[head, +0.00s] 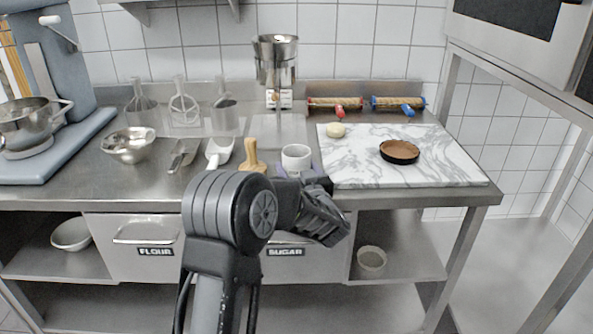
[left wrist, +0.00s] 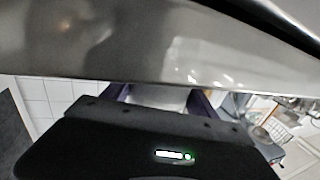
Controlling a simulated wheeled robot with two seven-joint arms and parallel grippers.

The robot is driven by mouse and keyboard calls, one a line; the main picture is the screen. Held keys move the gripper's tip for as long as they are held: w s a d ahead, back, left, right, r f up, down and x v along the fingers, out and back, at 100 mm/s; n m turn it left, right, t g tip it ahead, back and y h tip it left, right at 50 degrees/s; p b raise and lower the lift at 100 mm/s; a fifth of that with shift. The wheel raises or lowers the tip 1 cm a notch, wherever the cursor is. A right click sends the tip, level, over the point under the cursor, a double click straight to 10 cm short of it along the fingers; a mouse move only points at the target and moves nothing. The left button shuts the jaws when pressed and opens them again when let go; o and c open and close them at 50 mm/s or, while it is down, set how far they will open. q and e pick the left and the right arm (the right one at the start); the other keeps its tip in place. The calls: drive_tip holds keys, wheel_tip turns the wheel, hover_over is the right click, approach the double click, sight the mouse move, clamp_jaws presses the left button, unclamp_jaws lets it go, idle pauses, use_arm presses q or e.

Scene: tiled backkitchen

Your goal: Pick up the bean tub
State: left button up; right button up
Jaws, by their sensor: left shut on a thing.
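A small white round tub (head: 296,157), apparently the bean tub, is near the front edge of the steel counter in the head view. My left gripper (head: 297,169) is shut on it, with purple fingers on both sides. My dark wrist hides the area below and in front of it. In the left wrist view the pale tub (left wrist: 158,97) shows between the purple fingers (left wrist: 160,100). Its contents are not clear. I cannot tell whether it touches the counter. My right gripper is not in view.
A wooden tool (head: 251,157) and white scoop (head: 219,151) stand close left of the tub. A marble board (head: 455,165) with a dough ball (head: 335,131) and brown tart (head: 399,151) lies right. A steel-topped machine (head: 276,65) stands behind. Another tub (head: 372,258) is on the lower shelf.

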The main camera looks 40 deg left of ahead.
use_arm(q)
drive_tip(key=shift+r, duration=0.1)
drive_tip(key=shift+c, duration=1.1)
drive_tip(key=shift+r, duration=0.1)
wheel_tip(320, 180, up, 10)
drive_tip(key=shift+p, duration=0.4)
